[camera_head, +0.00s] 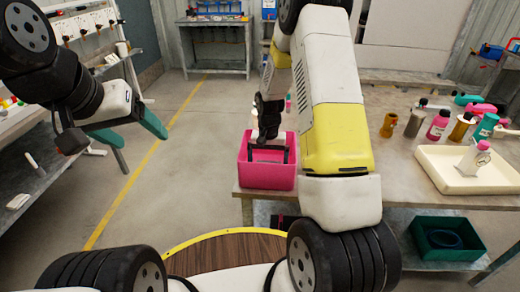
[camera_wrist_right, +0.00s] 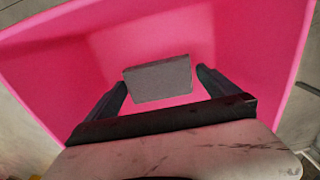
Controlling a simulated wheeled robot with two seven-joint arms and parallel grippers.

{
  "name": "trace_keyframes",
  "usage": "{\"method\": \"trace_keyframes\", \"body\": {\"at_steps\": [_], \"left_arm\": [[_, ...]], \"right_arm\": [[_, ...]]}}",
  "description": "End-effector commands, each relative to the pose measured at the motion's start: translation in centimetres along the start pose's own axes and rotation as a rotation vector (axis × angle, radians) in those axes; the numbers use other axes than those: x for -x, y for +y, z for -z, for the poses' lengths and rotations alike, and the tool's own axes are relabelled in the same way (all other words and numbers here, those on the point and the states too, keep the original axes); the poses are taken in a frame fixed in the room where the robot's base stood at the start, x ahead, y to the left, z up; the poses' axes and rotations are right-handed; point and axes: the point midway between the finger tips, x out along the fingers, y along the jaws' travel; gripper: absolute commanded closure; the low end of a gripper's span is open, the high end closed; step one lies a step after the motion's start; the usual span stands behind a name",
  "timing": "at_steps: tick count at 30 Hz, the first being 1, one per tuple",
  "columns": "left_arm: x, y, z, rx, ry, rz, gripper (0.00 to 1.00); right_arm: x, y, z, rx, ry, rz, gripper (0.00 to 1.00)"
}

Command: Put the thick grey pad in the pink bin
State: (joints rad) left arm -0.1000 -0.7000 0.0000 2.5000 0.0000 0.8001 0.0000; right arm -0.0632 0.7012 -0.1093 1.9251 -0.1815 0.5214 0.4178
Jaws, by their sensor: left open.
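The thick grey pad (camera_wrist_right: 158,79) shows in the right wrist view as a grey block inside the pink bin (camera_wrist_right: 250,40), against its pink inner surfaces. The bin (camera_head: 266,176) stands at the left end of the workbench in the head view. My right gripper (camera_wrist_right: 161,90) reaches down into the bin with its dark fingers spread on either side of the pad. Pink shows between the right finger and the pad. I cannot tell whether the pad rests on the bin floor. My left gripper (camera_head: 141,138) is open and empty, with teal fingers, over the floor at left.
On the workbench (camera_head: 405,180), a cream tray (camera_head: 436,170) holds a pink-capped bottle (camera_head: 473,158). Several bottles stand behind it. A green crate (camera_head: 447,243) is below the bench. A shelf unit stands at left; the floor between is clear.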

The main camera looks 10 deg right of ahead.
Motion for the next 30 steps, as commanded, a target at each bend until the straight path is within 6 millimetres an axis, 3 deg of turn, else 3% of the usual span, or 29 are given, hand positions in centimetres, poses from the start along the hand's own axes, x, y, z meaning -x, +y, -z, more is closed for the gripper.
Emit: {"method": "trace_keyframes", "body": {"at_steps": [7,18,30], "left_arm": [[0.0,0.0,0.0,0.000,0.000,0.000,0.27],[0.0,0.0,0.0,0.000,0.000,0.000,0.27],[0.0,0.0,0.0,0.000,0.000,0.000,0.27]], "right_arm": [[1.2,0.0,0.1,0.000,0.002,0.001,0.00],[8.8,0.0,0.1,0.001,0.004,0.001,0.00],[14.3,0.1,-0.7,0.010,0.023,0.020,0.00]]}}
